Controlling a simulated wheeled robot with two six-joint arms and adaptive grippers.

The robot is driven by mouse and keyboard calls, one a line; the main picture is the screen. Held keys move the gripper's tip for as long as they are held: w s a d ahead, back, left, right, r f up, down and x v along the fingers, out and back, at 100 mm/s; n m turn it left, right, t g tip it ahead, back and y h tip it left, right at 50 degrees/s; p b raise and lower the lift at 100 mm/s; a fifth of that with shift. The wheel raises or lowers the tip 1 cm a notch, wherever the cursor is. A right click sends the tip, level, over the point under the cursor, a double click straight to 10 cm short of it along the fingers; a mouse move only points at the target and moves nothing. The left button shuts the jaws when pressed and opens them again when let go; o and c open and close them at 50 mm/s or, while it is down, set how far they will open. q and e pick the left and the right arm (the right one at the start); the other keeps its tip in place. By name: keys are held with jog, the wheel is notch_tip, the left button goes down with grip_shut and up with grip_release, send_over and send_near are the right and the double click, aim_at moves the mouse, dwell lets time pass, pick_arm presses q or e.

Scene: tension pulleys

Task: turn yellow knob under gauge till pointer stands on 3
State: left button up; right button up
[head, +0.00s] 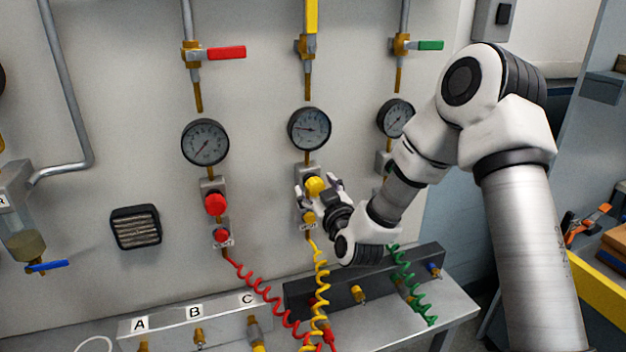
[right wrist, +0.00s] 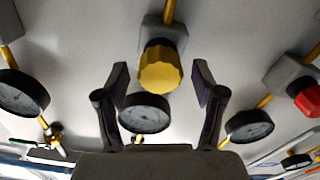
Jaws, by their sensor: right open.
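The yellow knob (head: 315,187) sits on a grey regulator block below the middle gauge (head: 309,129) on the wall panel. The gauge's pointer points to the left side of the dial; its numbers are too small to read. My right gripper (head: 318,186) is at the knob. In the right wrist view the yellow knob (right wrist: 161,68) shows between the two spread fingers (right wrist: 160,85), with gaps on both sides. The gripper is open, and no contact is visible. The gauge (right wrist: 145,113) appears below the knob there. My left gripper is not in view.
A red knob (head: 215,204) under the left gauge (head: 205,142) is left of the yellow one. The right gauge (head: 396,118) is partly behind my right arm.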

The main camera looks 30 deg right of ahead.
jog(key=shift+x, duration=0.75)
jog(key=shift+s, duration=0.15)
jog(key=c, duration=1.2)
jog(key=shift+o, duration=0.2)
jog(key=shift+f+b, duration=0.2)
jog(key=shift+b, duration=0.2)
jog(key=m+b, duration=0.3)
jog(key=m, duration=0.1)
jog(key=shift+f+b, duration=0.1)
jog(key=shift+b, duration=0.25)
jog(key=shift+m, duration=0.6)
jog(key=shift+r, duration=0.3)
jog(key=o, duration=1.2)
jog(key=shift+c, duration=0.2)
